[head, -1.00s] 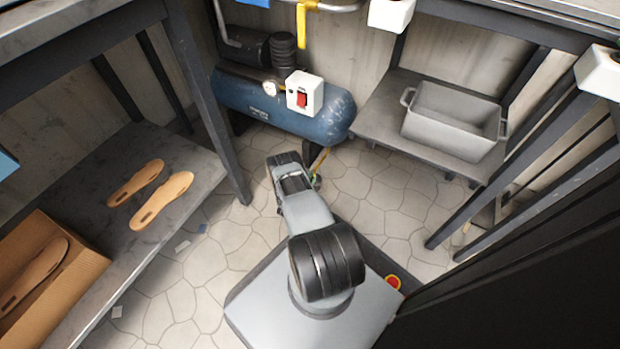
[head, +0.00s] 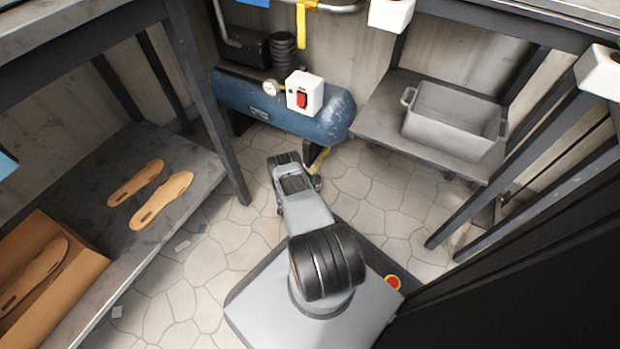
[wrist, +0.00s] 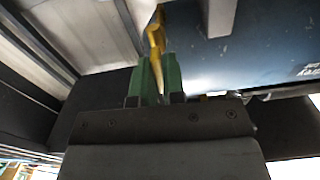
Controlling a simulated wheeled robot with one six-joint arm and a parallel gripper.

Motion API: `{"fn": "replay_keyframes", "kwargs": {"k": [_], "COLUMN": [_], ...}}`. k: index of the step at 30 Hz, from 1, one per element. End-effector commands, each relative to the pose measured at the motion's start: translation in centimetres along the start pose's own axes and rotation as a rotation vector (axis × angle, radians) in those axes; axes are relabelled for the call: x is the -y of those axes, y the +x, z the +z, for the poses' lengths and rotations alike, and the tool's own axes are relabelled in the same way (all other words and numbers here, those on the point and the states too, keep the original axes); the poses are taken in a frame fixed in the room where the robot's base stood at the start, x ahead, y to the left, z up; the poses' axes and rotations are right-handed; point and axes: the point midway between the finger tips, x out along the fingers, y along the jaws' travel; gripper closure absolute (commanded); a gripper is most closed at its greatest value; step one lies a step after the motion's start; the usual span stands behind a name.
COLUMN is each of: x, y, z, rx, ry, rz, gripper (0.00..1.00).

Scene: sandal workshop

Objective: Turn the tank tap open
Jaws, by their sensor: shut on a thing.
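The blue tank (head: 325,118) lies along the back wall in the head view; its underside also shows in the wrist view (wrist: 255,55). A yellow tap lever (head: 319,160) shows below the tank's right end, just beyond my gripper (head: 316,182). In the wrist view the yellow lever (wrist: 156,38) runs down to the green fingers of my gripper (wrist: 160,80). The fingers are closed around its near end. The tap's body is hidden, and my arm covers much of the gripper in the head view.
A white box with a red switch (head: 304,93) sits on the tank. Another yellow handle (head: 301,24) hangs from the pipe above. A grey bin (head: 450,137) stands on a low shelf at right. Tan soles (head: 160,200) lie on the left shelf. Table legs flank the open tiled floor.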

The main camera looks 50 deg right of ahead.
Motion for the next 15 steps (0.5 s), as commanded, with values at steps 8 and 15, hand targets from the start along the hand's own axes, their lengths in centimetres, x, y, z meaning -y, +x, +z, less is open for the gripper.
{"fn": "replay_keyframes", "kwargs": {"k": [8, 15], "x": [-0.08, -0.09], "y": [-0.12, -0.13], "z": [0.08, 0.09], "rx": [0.002, 0.002], "ry": [-0.059, -0.067], "rz": [0.000, 0.000], "gripper": [1.00, 1.00]}}
